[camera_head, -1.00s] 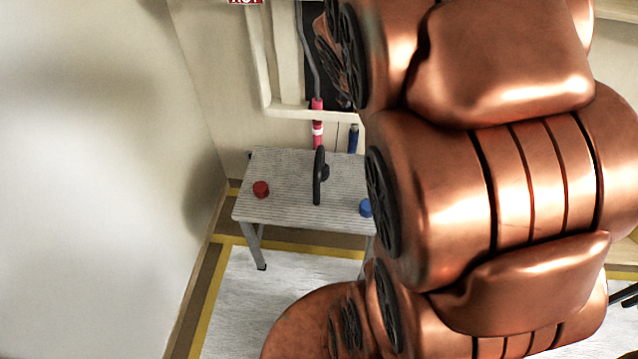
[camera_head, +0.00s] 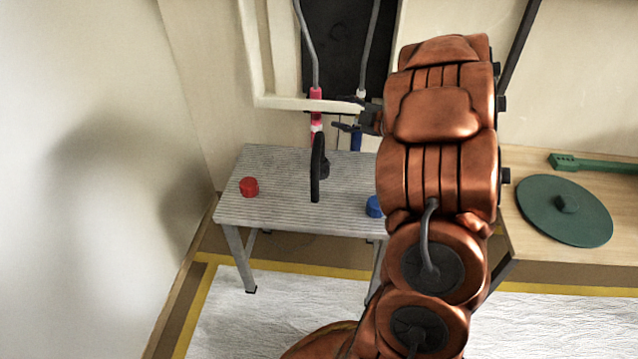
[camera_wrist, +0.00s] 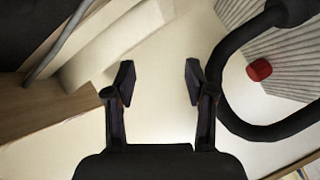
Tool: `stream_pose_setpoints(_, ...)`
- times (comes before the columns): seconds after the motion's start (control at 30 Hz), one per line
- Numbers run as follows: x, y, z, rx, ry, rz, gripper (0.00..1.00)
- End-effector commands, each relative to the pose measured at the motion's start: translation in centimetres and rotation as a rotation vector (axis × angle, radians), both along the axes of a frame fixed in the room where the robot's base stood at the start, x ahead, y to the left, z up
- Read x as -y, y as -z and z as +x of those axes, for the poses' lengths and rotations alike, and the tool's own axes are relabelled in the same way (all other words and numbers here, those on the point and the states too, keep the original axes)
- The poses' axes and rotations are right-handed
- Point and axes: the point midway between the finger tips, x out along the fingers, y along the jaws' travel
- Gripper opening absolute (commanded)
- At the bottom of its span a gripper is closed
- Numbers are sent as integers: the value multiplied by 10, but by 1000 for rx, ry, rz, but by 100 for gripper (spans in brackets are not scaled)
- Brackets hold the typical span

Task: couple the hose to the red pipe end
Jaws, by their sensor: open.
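The red pipe end (camera_head: 316,94) hangs at the bottom of a grey pipe on the wall, behind the table. A black curved hose (camera_head: 318,168) stands over the table's middle. In the wrist view the hose (camera_wrist: 226,105) shows as a thick loop right of my fingers. My gripper (camera_head: 344,113) is open and empty, just right of the red pipe end and above and behind the hose. In the wrist view its fingers (camera_wrist: 158,82) are spread with only pale wall between them. Neither finger visibly touches the hose.
A grey slatted table (camera_head: 280,205) carries a red cap (camera_head: 249,187) and a blue cap (camera_head: 374,206). A blue pipe piece (camera_head: 356,141) is behind my gripper. A wooden bench (camera_head: 530,225) with a green disc (camera_head: 563,210) stands right. A cream rail (camera_head: 290,103) runs along the wall.

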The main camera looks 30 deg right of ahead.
Motion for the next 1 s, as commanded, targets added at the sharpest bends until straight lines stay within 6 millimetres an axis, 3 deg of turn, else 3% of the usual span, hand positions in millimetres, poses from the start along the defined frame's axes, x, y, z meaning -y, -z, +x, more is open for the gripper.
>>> stream_pose_setpoints(0.03,-2,25,-9,23,-41,25,55)
stream_pose_setpoints(0.13,-13,43,-25,74,-130,77,55)
stream_pose_setpoints(0.43,-32,57,-56,168,-263,171,55)
stream_pose_setpoints(1.0,-49,56,-24,175,-271,173,55)
